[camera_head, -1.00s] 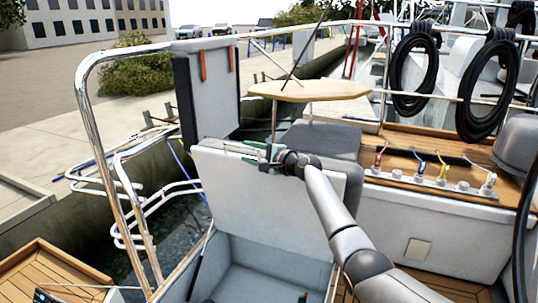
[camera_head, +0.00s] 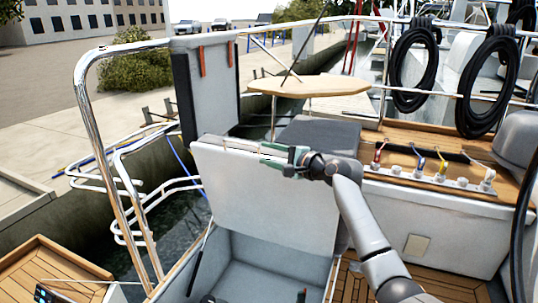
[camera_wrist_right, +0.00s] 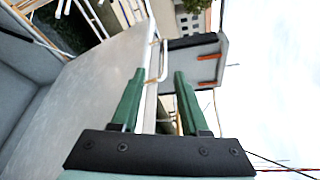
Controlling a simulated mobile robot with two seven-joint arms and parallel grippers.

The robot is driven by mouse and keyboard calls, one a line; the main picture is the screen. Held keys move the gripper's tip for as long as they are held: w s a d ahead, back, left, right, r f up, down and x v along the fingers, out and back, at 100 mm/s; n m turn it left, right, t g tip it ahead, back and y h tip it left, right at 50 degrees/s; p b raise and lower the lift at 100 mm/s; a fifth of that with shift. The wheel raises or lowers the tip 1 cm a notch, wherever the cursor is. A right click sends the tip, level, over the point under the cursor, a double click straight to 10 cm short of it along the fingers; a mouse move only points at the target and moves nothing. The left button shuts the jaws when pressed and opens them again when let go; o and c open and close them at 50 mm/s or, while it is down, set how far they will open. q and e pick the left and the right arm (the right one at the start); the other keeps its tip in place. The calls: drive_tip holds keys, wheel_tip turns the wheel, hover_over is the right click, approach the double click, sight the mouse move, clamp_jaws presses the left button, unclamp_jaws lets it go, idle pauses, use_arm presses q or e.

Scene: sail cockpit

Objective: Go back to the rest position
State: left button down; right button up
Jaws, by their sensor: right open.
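My right gripper (camera_head: 276,157) is in front of the upper edge of a raised white locker lid (camera_head: 245,195) in the head view.
Below the lid is an open grey locker (camera_head: 255,282). A steel rail (camera_head: 88,110) rises at the left. A wooden table (camera_head: 308,86) stands behind, and a bench with coloured lines (camera_head: 430,165) is at the right.

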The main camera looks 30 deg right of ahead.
drive_tip(key=s+a+f+n+g+h, duration=0.1)
drive_tip(key=s+a+f+n, duration=0.25)
drive_tip(key=f, duration=0.55)
drive_tip(key=s+a+f+n+g, duration=0.2)
drive_tip(key=s+a+f, duration=0.15)
drive_tip(key=f, duration=0.45)
drive_tip(key=s+a+f+n+g+h, duration=0.1)
drive_tip(key=s+a+f+n, duration=0.3)
drive_tip(key=f, duration=0.5)
drive_tip(key=s+a+f+n, duration=0.3)
drive_tip(key=s+a, duration=0.1)
drive_tip(key=s, duration=0.5)
drive_tip(key=s+a+f+n+g, duration=0.1)
drive_tip(key=s+a+f+n, duration=0.3)
drive_tip(key=s, duration=0.5)
drive_tip(key=s+a+f+n+g, duration=0.1)
drive_tip(key=s+a+f+n, duration=0.2)
drive_tip(key=s, duration=0.6)
drive_tip(key=shift+a+f+n, duration=0.4)
drive_tip(key=shift+f+n, duration=0.25)
drive_tip(key=shift+n, duration=0.1)
drive_tip(key=shift+o, duration=0.3)
